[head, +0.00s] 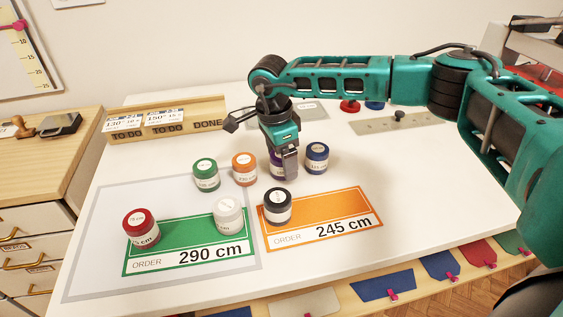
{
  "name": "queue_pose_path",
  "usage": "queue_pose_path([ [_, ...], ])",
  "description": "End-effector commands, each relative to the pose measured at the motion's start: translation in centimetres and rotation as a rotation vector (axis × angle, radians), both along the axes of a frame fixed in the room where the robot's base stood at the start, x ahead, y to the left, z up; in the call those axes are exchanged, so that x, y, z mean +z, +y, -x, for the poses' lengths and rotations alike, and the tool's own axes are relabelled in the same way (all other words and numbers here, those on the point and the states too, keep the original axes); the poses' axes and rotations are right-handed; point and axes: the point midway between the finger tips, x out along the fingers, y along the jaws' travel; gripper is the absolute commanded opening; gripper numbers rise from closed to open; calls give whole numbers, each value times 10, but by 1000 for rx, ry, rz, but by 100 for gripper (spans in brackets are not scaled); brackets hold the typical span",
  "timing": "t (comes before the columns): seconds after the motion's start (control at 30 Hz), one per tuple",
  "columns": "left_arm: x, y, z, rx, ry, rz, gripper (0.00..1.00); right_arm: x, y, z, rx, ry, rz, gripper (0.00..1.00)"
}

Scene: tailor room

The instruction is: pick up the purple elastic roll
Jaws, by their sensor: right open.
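The purple elastic roll (275,167) stands on the white table, mostly hidden behind my right gripper (289,172). Only its left edge shows, between the orange roll and the blue roll. The right arm comes in from the right and the gripper points down at the purple roll. The fingers are at the roll in the picture; whether they touch it cannot be told. The right gripper is open. My left gripper is not in view.
An orange roll (244,168) and a green roll (206,174) stand to the left, a blue roll (317,157) to the right. A black roll (277,206) stands in front on the orange order card (350,202). White (228,215) and red (140,228) rolls stand on the green card (170,261).

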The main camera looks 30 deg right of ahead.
Motion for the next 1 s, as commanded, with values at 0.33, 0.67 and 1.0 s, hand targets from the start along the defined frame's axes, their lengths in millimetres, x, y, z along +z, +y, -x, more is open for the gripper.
queue_pose_path([
  [0.33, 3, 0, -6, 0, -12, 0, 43, -12, -2, 0, -1, 0, 1, 84],
  [0.67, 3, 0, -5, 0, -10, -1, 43, -12, -2, 0, -1, 0, 1, 53],
  [1.0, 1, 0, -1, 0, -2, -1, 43, -11, -2, 0, -1, 0, 0, 25],
])
